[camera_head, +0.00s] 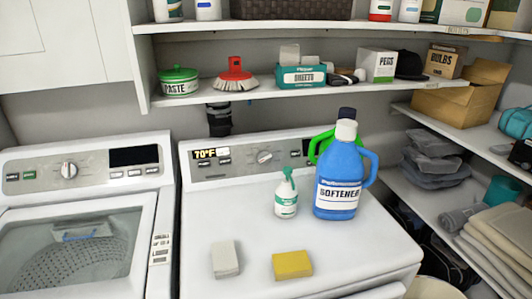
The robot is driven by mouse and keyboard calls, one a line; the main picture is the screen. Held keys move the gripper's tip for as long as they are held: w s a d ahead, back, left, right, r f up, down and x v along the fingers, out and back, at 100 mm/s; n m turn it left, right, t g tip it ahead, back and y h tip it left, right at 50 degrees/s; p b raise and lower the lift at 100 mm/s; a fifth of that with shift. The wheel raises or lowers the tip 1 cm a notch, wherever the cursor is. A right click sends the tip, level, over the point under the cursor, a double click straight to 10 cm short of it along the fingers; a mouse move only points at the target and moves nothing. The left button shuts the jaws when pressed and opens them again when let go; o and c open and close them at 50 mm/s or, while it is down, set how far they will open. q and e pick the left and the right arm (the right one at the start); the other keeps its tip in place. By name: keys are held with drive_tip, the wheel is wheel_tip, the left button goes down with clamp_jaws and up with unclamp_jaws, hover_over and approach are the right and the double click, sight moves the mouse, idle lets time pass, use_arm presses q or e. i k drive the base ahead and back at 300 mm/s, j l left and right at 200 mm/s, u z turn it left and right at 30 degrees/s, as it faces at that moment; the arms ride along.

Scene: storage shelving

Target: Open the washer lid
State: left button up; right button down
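The washer (20,185) stands at the left, cut off by the left and bottom frame edges. Its lid (143,222) has a white frame around a large clear window and looks shut. Through the window a perforated metal drum (75,265) shows, with a small blue part near its back. The control panel (95,166) behind the lid has a knob, buttons and a dark display. The lid's front edge is out of view. Neither of my grippers is in view.
On the white machine (220,240) at right stand a blue softener jug (338,185), a green-handled jug behind it and a spray bottle (286,197). A white block (225,259) and yellow sponge (292,265) lie in front. Loaded shelves (310,92) hang above; more shelves are at right.

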sight(133, 287)
drive_tip(key=u, duration=1.8)
